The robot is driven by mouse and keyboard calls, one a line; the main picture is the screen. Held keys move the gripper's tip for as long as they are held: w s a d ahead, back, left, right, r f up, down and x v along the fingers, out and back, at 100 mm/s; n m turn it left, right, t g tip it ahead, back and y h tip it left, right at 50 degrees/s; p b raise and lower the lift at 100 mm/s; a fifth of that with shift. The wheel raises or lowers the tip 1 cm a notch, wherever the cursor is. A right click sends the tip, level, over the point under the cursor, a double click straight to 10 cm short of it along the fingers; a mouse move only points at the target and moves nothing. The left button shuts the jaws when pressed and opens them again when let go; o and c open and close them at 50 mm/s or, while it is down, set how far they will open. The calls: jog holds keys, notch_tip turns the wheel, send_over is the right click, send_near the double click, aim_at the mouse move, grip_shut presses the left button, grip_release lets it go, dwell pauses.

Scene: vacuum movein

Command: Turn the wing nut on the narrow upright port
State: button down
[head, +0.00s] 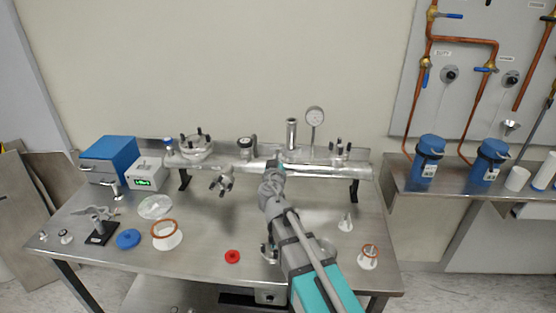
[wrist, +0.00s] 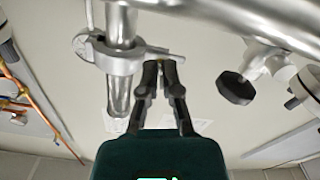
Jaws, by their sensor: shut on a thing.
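The narrow upright port (head: 291,135) is a plain metal tube rising from the horizontal manifold pipe. In the wrist view, which looks upside down, the port (wrist: 119,95) hangs down with a grey ring clamp (wrist: 118,62) around it. My gripper (wrist: 161,64) is beside the clamp, with its dark fingertips closed together on the wing nut (wrist: 175,56) at the clamp's side. The fingertips hide most of the nut, so its angle is hard to tell. In the head view my gripper (head: 275,166) is at the front of the manifold, and the nut cannot be made out.
The manifold pipe (head: 340,168) runs along the back of the steel bench (head: 205,260). A round gauge (head: 315,116) on a thin stem stands right of the port. A side valve with a black knob (wrist: 235,88) is nearby. Loose rings and caps lie on the bench.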

jog(key=shift+w+a+m, duration=0.15)
jog(key=shift+m, duration=0.95)
jog(key=c, duration=1)
grip_release()
jog(key=s, duration=1.2)
jog(key=shift+a, duration=0.15)
